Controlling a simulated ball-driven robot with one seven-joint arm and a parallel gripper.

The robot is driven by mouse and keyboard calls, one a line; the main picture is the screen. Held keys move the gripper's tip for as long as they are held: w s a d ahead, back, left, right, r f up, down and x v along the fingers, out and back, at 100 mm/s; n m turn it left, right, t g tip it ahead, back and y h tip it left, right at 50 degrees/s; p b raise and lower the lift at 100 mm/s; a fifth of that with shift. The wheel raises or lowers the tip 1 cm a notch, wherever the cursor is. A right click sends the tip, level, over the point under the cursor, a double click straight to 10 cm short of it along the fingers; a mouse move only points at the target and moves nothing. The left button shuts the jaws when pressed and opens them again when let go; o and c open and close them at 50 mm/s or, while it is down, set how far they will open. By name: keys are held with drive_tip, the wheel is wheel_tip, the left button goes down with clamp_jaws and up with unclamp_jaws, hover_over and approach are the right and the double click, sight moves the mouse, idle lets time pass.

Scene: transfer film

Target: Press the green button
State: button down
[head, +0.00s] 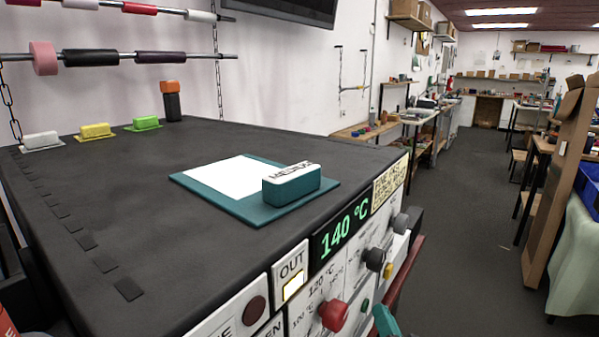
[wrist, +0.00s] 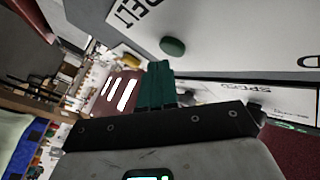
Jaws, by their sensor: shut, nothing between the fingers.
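The green button (wrist: 172,47) is a small dark green disc on a white panel with the lettering "BELT" in the wrist view. In the head view it seems to be the small green spot (head: 365,305) low on the machine's front panel. My gripper (wrist: 159,68) has teal fingers, shut together with nothing between them. Its fingertips lie just below and left of the button in the wrist view; I cannot tell the exact gap. In the head view, the teal gripper (head: 384,320) shows at the bottom edge, right of the green spot, with most of it out of frame.
The front panel carries a red knob (head: 333,315), a dark knob (head: 375,260), a dark red button (head: 255,310) and a 140 °C display (head: 343,228). A teal clipboard (head: 245,210) with a block lies on the black machine top (head: 130,215).

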drive_tip(key=s+d+p, duration=0.1)
drive_tip(key=p, duration=0.3)
drive_tip(key=s+d+p, duration=0.1)
drive_tip(key=d+p, duration=0.1)
drive_tip(key=p, duration=0.2)
drive_tip(key=s+d+p, duration=0.1)
drive_tip(key=p, duration=0.3)
drive_tip(key=shift+s+d, duration=0.25)
drive_tip(key=shift+d, duration=0.1)
drive_tip(key=s+d+f+g+h+b, duration=0.2)
drive_tip(key=s+d+f+g+h, duration=0.4)
drive_tip(key=s+f+g, duration=0.5)
drive_tip(key=s+n+g+y+b, duration=0.2)
drive_tip(key=s+n+g, duration=0.2)
drive_tip(key=s, duration=1.9)
drive_tip(key=g, duration=0.3)
drive_tip(key=shift+s+n+y, duration=0.3)
drive_tip(key=shift+y, duration=0.1)
